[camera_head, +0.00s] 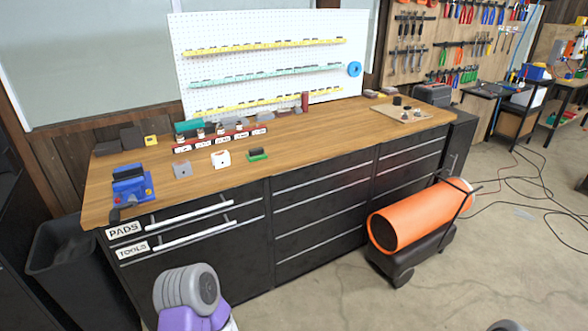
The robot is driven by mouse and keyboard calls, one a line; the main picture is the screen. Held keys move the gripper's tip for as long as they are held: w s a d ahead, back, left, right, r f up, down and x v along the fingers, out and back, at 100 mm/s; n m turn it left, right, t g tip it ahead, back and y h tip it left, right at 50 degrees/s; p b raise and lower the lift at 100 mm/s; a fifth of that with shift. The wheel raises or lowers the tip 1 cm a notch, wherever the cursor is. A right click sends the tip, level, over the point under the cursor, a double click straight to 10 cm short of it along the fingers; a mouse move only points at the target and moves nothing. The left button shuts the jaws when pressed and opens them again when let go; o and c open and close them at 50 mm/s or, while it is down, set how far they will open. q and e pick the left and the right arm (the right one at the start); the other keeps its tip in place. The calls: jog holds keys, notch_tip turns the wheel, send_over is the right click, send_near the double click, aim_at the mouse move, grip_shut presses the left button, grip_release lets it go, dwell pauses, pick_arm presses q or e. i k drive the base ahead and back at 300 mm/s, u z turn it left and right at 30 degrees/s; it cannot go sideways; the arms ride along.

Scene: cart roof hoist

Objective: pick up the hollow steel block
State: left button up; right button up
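A small grey metal-looking block (181,169) sits on the wooden workbench top (330,125), right of the blue vise; it has a small reddish mark on its front. I cannot tell for sure whether it is hollow. A white block (220,159) with a small mark stands to its right. A green and black block (257,154) lies further right. Neither gripper shows; only rounded grey and purple parts of mine appear at the bottom left, with a grey bit at the bottom right edge.
A blue vise (133,185) stands at the bench's left front corner. A row of labelled small items (220,138) lies behind the blocks, before a white pegboard (270,60). An orange cylindrical heater (420,215) stands on the floor at right. The bench's right-middle is mostly clear.

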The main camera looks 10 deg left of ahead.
aim_at(220, 159)
jog(key=z, duration=1.25)
jog(key=i, duration=0.15)
jog(key=u, duration=1.3)
jog(key=i, duration=1.7)
jog(key=u, duration=1.15)
